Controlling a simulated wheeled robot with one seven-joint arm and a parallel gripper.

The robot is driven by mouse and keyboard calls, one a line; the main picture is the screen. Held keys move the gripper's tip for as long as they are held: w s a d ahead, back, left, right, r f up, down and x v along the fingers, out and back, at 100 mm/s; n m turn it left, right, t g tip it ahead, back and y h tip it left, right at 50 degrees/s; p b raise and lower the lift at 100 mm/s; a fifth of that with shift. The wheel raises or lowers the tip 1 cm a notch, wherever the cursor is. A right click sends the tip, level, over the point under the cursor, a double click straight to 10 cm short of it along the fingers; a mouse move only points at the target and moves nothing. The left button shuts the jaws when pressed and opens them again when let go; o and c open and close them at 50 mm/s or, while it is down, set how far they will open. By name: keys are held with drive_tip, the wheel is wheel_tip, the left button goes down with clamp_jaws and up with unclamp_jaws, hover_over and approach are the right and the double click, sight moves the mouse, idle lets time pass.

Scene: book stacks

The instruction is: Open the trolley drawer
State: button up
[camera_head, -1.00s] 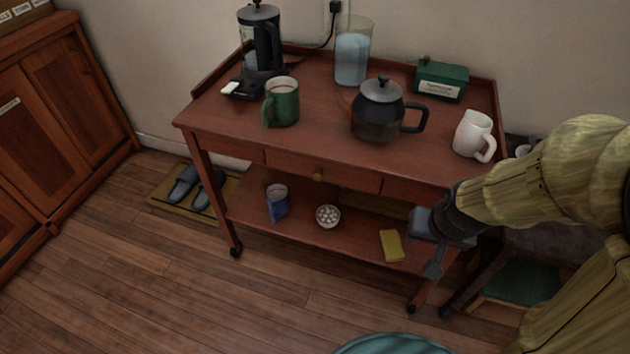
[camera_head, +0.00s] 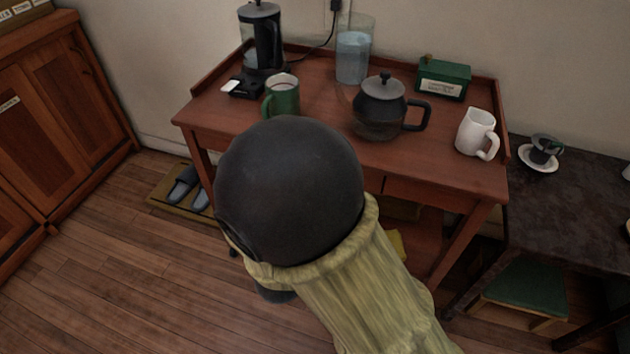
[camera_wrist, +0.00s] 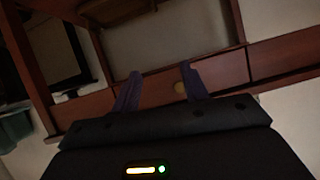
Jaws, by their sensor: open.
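The reddish-brown wooden trolley (camera_head: 222,118) stands against the wall in the head view. Its drawer and knob are hidden there behind my arm. In the wrist view the drawer front (camera_wrist: 160,97) crosses the middle as a slanted band that looks flush with the frame. A small round yellowish knob (camera_wrist: 180,87) shows on it. My gripper (camera_wrist: 160,72) is open, with its two fingers pointing at the drawer front. The knob lies between the fingers, close to the right one. I cannot tell how far in front the fingertips are. The head view does not show my gripper.
A green mug (camera_head: 281,95), a glass teapot (camera_head: 380,108), a white mug (camera_head: 476,132), a water jug (camera_head: 353,55), a coffee maker (camera_head: 260,45) and a green box (camera_head: 443,79) stand on the trolley. A dark table (camera_head: 575,195) is at right.

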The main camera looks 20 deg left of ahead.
drive_tip(key=s+a+r+t, duration=0.1)
drive_tip(key=s+t, duration=0.1)
drive_tip(key=s, duration=0.2)
drive_tip(key=s+a+r+t+h, duration=0.1)
drive_tip(key=s+r+t, duration=0.1)
drive_tip(key=s, duration=0.3)
drive_tip(key=shift+a+n+t, duration=0.3)
drive_tip(key=shift+a+t, duration=0.1)
drive_tip(key=shift+t, duration=0.3)
drive_tip(key=w+d+b, duration=0.1)
drive_tip(key=w+b, duration=0.4)
drive_tip(key=w, duration=1.2)
drive_tip(key=shift+w+d, duration=0.15)
drive_tip(key=shift+w, duration=0.05)
drive_tip(key=shift+r, duration=0.1)
clamp_jaws()
